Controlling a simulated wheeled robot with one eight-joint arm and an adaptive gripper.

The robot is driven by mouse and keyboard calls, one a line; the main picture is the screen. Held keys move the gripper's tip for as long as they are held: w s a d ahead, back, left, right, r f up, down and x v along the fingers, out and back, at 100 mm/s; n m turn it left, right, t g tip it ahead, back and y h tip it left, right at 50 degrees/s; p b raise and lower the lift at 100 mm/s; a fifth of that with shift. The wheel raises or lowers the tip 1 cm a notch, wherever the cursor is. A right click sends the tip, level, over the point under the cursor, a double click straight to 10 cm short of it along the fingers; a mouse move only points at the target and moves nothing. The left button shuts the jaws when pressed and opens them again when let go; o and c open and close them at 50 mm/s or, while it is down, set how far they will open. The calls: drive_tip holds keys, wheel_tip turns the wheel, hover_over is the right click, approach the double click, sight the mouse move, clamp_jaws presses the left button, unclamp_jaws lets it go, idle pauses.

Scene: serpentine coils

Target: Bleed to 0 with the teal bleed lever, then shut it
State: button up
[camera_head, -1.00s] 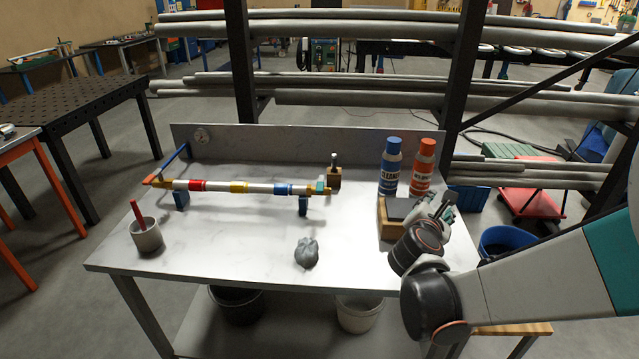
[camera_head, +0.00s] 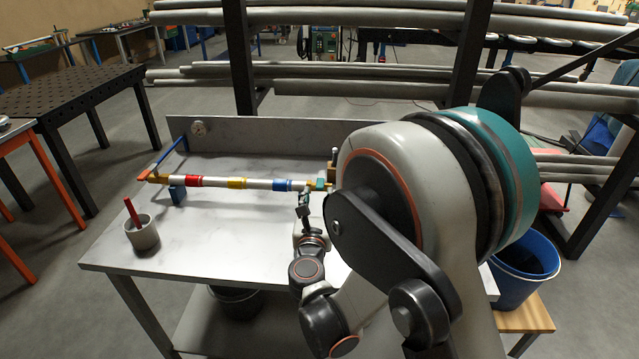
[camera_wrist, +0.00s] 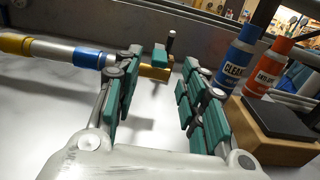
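The teal bleed lever (camera_head: 320,183) sits at the right end of the banded pipe (camera_head: 258,184). In the wrist view, the lever (camera_wrist: 160,56) stands up from a brass fitting (camera_wrist: 157,73) beyond my fingertips, in the gap between them. The pipe carries red, yellow and blue bands. My gripper (camera_head: 304,200) is close in front of the pipe's right end in the head view. In the wrist view, my gripper (camera_wrist: 160,92) has its two teal-padded fingers wide apart, with nothing between them.
A grey cup (camera_head: 143,234) with a red stick stands at the table's (camera_head: 205,235) left front. A blue bottle (camera_wrist: 237,55) and an orange bottle (camera_wrist: 271,68) stand right of my fingers, behind a wooden block (camera_wrist: 265,140). My arm hides the table's right side in the head view.

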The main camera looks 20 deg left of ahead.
sight(319, 188)
drive_tip(key=b+x, duration=0.1)
drive_tip(key=x, duration=0.7)
drive_tip(key=shift+d, duration=0.1)
drive_tip(key=shift+s, duration=0.1)
clamp_jaws()
